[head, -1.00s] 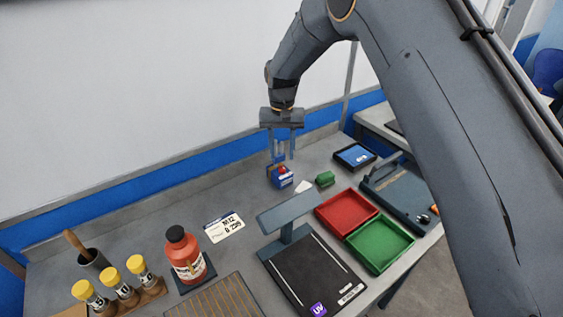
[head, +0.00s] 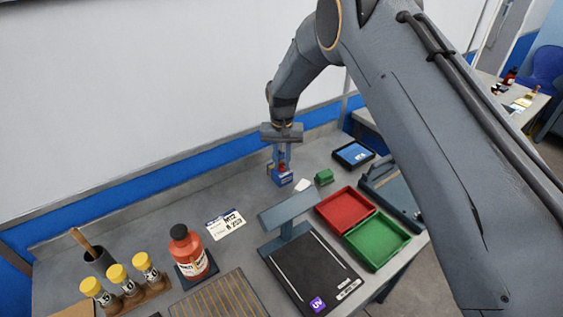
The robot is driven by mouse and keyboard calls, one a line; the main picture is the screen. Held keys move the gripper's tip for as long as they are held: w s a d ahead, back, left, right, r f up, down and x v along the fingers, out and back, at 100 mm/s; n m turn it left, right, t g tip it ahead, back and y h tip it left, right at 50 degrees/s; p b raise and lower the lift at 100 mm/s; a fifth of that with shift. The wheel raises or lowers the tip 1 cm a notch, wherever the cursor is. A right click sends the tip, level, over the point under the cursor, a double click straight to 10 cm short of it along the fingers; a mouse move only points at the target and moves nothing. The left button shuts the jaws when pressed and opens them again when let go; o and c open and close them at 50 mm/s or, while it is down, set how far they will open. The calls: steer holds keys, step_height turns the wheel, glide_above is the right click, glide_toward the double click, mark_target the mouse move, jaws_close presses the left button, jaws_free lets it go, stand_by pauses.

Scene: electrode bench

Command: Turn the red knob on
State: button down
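The red knob (head: 283,168) sits on a small blue box (head: 283,181) near the back of the bench, and only part of it shows. My gripper (head: 283,165) points down at the box from above. Its two fingers come down on either side of the knob. Whether the fingers touch the knob or stand apart from it is too small to tell.
A green block (head: 324,177) and a white piece (head: 303,185) lie just right of the box. A dark stand (head: 288,212) with a raised head is in front. Red (head: 345,207) and green (head: 377,240) trays lie right. A red bottle (head: 189,252) and yellow-capped vials (head: 118,274) stand left.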

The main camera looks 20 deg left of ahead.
mark_target(282, 165)
steer(key=shift+f+n+b, duration=0.1)
steer(key=shift+n+b, duration=0.9)
steer(key=shift+b, duration=0.15)
steer(key=shift+n+b, duration=0.3)
steer(key=shift+n, duration=0.2)
steer(key=c, duration=1.6)
jaws_free()
steer(key=shift+r, duration=0.2)
step_height(282, 165, up, 7)
steer(key=b, duration=0.2)
steer(key=shift+w+r+b, duration=0.1)
steer(key=shift+r+b, duration=0.05)
steer(key=shift+b, duration=0.15)
steer(key=shift+r, duration=0.2)
